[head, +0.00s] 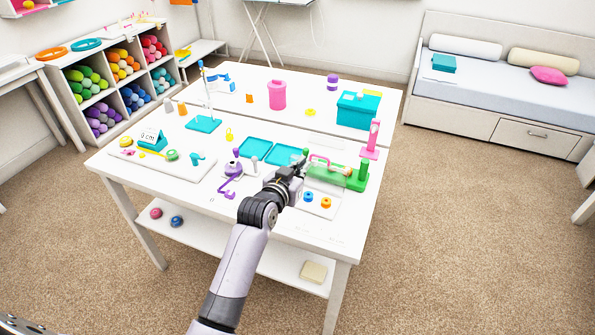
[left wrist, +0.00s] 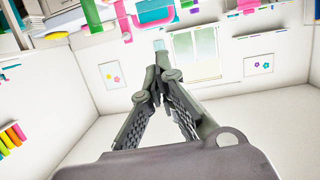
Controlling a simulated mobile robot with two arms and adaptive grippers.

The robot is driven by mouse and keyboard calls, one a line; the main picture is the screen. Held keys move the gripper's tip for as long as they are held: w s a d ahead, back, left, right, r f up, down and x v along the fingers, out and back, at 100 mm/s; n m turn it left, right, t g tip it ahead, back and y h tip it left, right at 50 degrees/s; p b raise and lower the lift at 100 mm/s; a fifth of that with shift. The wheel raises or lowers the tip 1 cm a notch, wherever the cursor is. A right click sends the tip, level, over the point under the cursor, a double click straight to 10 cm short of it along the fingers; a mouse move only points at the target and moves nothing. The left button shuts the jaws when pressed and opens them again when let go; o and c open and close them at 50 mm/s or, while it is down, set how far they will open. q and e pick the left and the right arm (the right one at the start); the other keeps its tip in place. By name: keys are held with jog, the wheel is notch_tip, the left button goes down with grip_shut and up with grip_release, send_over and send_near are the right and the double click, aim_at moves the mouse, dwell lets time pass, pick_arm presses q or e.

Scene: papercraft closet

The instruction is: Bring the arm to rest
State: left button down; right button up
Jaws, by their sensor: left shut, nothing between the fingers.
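My left gripper (head: 296,166) is over the front middle of the white table (head: 230,202), at the end of my arm that comes up from the bottom of the head view. In the left wrist view its dark fingers (left wrist: 155,70) meet at the tips, with nothing between them. The gripper looks to be above the table, close to a green block (head: 345,178) and a clear panel on its right; I cannot tell whether it touches them. My right gripper is not in the head view.
Teal trays (head: 255,147), a pink canister (head: 277,95), a teal box (head: 357,110) and a pink stand (head: 373,140) are on the table. A shelf of coloured rolls (head: 120,75) is at the left. A daybed (head: 500,85) is at the right. Carpet (head: 470,220) at the right is clear.

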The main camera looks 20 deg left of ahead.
pick_arm(q)
jog(key=s+f+g, duration=0.4)
jog(key=s, duration=0.9)
jog(key=s+f+m+g+y, duration=0.1)
jog(key=s+f+g, duration=0.35)
jog(key=s, duration=0.95)
jog(key=s+f+g, duration=0.3)
jog(key=s+f, duration=0.2)
jog(key=s, duration=0.8)
notch_tip(320, 180, down, 28)
jog(key=s+g, duration=0.2)
jog(key=s+a+f, duration=0.3)
jog(key=s+f, duration=1.1)
jog(key=s, duration=0.1)
jog(key=shift+s+g, duration=0.4)
jog(key=shift+g, duration=0.05)
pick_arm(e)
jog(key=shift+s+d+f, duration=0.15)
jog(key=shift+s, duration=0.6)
